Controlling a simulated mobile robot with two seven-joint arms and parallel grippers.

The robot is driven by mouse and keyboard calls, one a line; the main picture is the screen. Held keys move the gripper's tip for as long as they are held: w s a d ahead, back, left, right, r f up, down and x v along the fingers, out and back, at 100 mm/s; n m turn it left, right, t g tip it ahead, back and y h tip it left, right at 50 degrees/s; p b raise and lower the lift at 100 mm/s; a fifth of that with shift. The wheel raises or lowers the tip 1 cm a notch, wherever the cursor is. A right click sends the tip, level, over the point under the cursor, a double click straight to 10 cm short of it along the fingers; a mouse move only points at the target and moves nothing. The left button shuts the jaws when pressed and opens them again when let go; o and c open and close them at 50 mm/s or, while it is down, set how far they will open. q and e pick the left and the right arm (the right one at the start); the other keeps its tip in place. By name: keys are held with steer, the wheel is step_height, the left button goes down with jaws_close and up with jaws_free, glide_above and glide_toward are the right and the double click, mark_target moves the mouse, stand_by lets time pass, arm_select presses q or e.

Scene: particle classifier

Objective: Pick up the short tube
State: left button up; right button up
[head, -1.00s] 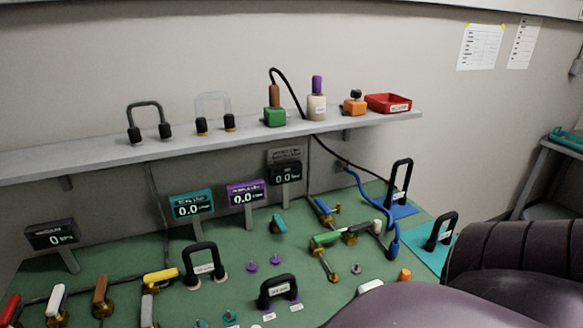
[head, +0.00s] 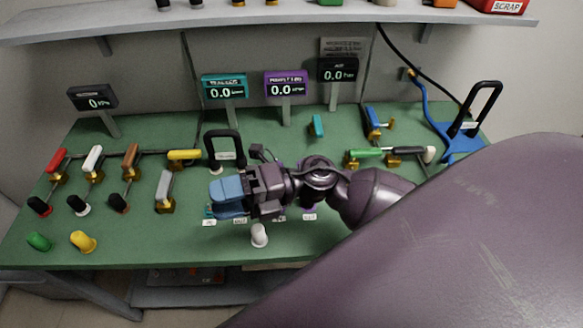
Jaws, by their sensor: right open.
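My right gripper (head: 228,198), with blue fingers, reaches in from the right over the front middle of the green bench. It is open and points left, above small teal pegs (head: 209,212), with nothing seen between its fingers. A black U-shaped tube (head: 224,146) with a white label stands upright just behind the gripper, apart from it as far as I can tell. A lower black U-shaped tube, seen earlier nearer the front, is now mostly or wholly hidden by my right arm. No readable label says which is the short tube. My left gripper is not in view.
Several coloured-handle valves (head: 130,155) stand at the left. Green (head: 39,242) and yellow (head: 84,241) caps lie front left, and a white cap (head: 259,235) below the gripper. Display panels (head: 286,85) stand behind. A shelf (head: 270,16) overhangs the back. A tall black U-tube (head: 483,105) stands right.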

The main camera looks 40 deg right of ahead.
steer(key=s+d+f+n+g+h+b, duration=0.2)
steer(key=d+f+n+g+h, duration=0.35)
steer(key=f+n+h, duration=0.4)
steer(key=w+d+r+n+t+h+b, duration=0.2)
steer(key=w+d+n+t+h, duration=0.3)
steer(key=d+h, duration=0.6)
steer(key=w+f, duration=0.1)
steer(key=f, duration=0.2)
steer(key=d+f+m+g, duration=0.1)
steer(key=f, duration=0.2)
steer(key=w+f+g, duration=0.1)
steer(key=f, duration=0.2)
steer(key=shift+w+d+f+m+y+b, duration=0.25)
steer(key=shift+w+d+f+m+b, duration=0.05)
steer(key=shift+f+m, duration=0.1)
steer(key=shift+w+f, duration=0.1)
steer(key=shift+f, duration=0.3)
steer(key=shift+c, duration=0.3)
